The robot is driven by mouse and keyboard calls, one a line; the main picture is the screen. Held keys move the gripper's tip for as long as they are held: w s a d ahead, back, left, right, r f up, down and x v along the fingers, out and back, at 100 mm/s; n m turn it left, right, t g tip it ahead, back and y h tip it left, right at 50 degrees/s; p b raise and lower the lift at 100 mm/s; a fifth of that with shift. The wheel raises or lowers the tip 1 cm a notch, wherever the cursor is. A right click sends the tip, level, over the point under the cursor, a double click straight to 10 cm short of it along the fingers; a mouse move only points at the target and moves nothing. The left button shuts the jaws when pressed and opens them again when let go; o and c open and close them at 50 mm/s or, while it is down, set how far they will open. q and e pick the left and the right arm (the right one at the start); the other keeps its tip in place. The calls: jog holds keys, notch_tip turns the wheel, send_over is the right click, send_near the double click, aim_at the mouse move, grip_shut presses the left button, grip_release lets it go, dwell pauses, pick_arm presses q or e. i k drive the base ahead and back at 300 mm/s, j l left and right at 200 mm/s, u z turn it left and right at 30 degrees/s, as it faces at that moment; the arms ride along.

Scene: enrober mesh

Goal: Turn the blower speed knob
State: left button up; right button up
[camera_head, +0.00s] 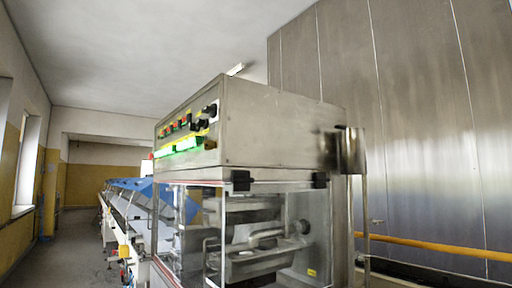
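The enrober's steel control box (275,128) stands in the middle of the head view, above a clear-walled cabinet. Its narrow left face carries several red and green buttons (176,125), a green lit strip (180,147) and black knobs (201,124). One black knob (211,110) sits at the upper right of that face. The face is seen at a steep angle, and I cannot read labels or tell which knob is for the blower speed. Neither of my grippers is in view.
The clear cabinet (260,240) holds steel rollers. A long conveyor line with blue covers (135,187) runs back on the left. Free floor (65,245) lies left of it. A steel wall (430,130) and a yellow pipe (440,247) are on the right.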

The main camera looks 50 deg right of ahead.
aim_at(204, 123)
jog(key=z, duration=1.6)
